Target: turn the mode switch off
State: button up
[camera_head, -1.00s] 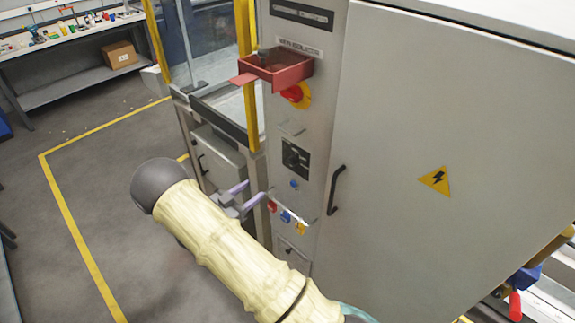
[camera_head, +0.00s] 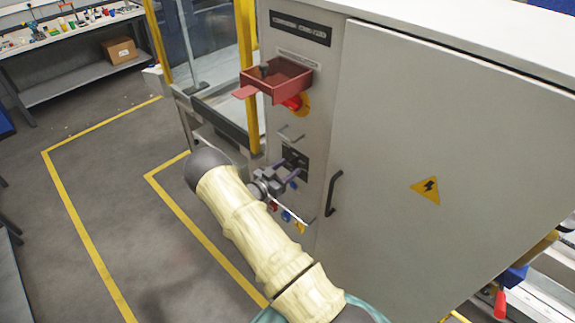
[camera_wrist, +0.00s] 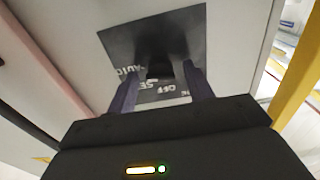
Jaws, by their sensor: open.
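The mode switch is a black square plate (camera_head: 296,158) with a dark knob, on the grey cabinet's narrow front panel. My gripper (camera_head: 284,170) is open in front of the plate. In the wrist view its two fingers (camera_wrist: 162,85) reach towards the plate, one each side of the knob. Whether they touch it I cannot tell.
A red open box (camera_head: 277,80) juts from the panel above, with a red knob (camera_head: 293,103) on yellow under it. A small handle (camera_head: 291,133) sits just above the switch. Coloured tags (camera_head: 287,215) hang below. A black door handle (camera_head: 334,193) is to the right.

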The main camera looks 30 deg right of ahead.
jog(key=shift+w+d, duration=0.1)
jog(key=shift+d, duration=0.25)
jog(key=c, duration=0.9)
